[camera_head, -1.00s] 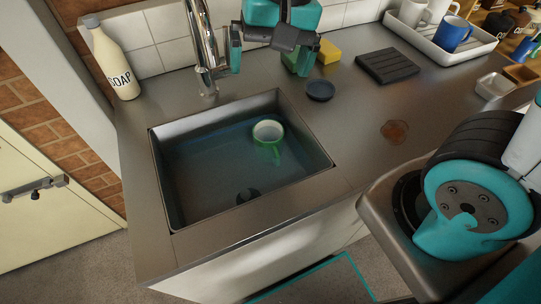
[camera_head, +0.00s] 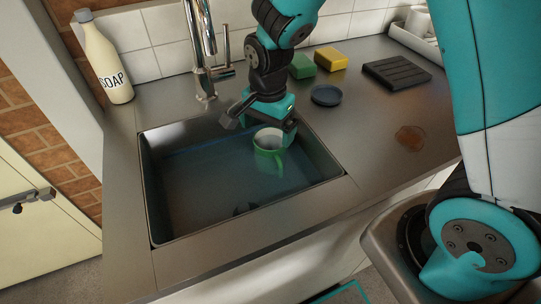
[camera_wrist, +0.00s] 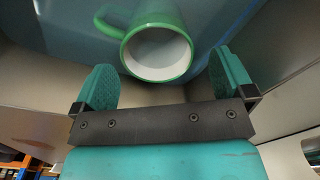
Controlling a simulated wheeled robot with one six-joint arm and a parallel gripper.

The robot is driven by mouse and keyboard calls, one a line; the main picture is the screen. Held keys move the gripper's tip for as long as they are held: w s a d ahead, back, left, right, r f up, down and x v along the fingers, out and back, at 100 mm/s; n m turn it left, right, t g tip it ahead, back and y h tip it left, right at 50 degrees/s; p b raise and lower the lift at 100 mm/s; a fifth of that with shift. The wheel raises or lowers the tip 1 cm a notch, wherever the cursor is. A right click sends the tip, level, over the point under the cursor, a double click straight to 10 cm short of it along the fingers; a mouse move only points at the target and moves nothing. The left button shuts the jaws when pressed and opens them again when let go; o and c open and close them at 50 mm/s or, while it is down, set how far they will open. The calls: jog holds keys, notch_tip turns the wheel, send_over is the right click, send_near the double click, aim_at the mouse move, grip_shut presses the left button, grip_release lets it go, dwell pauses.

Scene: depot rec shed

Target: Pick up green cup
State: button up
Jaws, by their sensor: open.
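The green cup (camera_head: 268,154) has a white inside and stands in the sink (camera_head: 160,208), in its back right part. Its handle points toward the front right. My gripper (camera_head: 258,124) is open just behind and above the cup, over the sink's back edge. In the wrist view the cup (camera_wrist: 158,48) lies ahead of and roughly between the two teal fingers of my gripper (camera_wrist: 165,82), with its handle on the left. The fingers do not appear to touch the cup.
A tap (camera_head: 203,50) stands behind the sink, close to my gripper's left. A soap bottle (camera_head: 103,57) is at the left. A green sponge (camera_head: 301,67), a yellow sponge (camera_head: 330,59), a dark blue dish (camera_head: 326,95) and a black rack (camera_head: 396,73) lie on the right counter.

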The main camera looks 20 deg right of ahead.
aim_at(269, 146)
notch_tip(269, 146, down, 6)
jog(key=shift+s+d+r, duration=0.1)
jog(key=shift+c, duration=0.2)
jog(key=c, duration=0.9)
